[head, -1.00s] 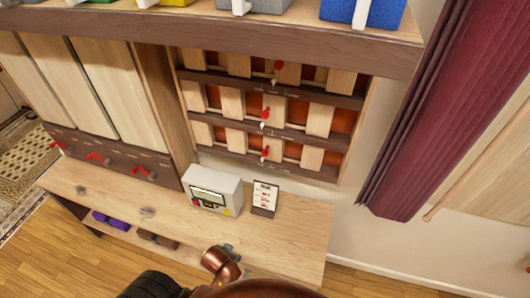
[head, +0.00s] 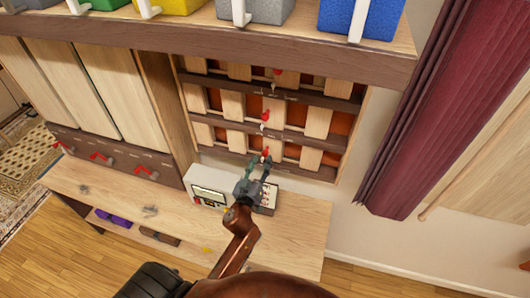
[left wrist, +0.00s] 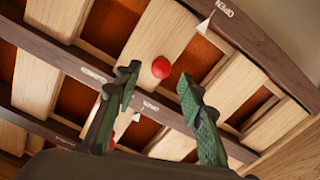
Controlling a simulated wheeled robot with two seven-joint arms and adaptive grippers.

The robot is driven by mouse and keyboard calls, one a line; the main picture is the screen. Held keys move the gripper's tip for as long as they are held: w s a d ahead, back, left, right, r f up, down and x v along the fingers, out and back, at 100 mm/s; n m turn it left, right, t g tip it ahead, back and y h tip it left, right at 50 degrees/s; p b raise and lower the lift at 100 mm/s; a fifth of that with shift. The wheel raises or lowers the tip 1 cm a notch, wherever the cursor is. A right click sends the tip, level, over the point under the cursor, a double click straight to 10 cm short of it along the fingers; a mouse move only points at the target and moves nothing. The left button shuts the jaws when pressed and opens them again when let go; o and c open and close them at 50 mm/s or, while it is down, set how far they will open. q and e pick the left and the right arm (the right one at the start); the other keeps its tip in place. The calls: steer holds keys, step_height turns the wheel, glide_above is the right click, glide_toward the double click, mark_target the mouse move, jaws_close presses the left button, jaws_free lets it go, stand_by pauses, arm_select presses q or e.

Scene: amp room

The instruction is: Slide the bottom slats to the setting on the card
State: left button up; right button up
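The bottom slats (head: 311,158) are pale wooden boards with orange-brown gaps between them, in the lowest row of the wall panel. Their red knob (head: 266,152) also shows in the left wrist view (left wrist: 161,67). A white pointer (left wrist: 205,25) lies by the rail near the word OPEN. My left gripper (head: 261,162) is open just in front of the bottom row. In the left wrist view its fingertips (left wrist: 160,80) stand on either side of the red knob; I cannot tell if they touch it. The card (head: 270,199) stands on the counter, largely hidden behind my gripper. My right gripper is not in view.
A pale box with a screen and buttons (head: 208,188) stands left of the card. Two more slat rows with red knobs, such as the middle knob (head: 266,116), lie above. A shelf (head: 290,62) overhangs them. A dark red curtain (head: 425,120) hangs at right.

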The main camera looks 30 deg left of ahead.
mark_target(264, 156)
arm_select(q)
steer(key=shift+p+x, duration=0.4)
steer(key=shift+x, duration=2.25)
steer(key=shift+c, duration=0.5)
jaws_close()
steer(key=shift+f, duration=0.1)
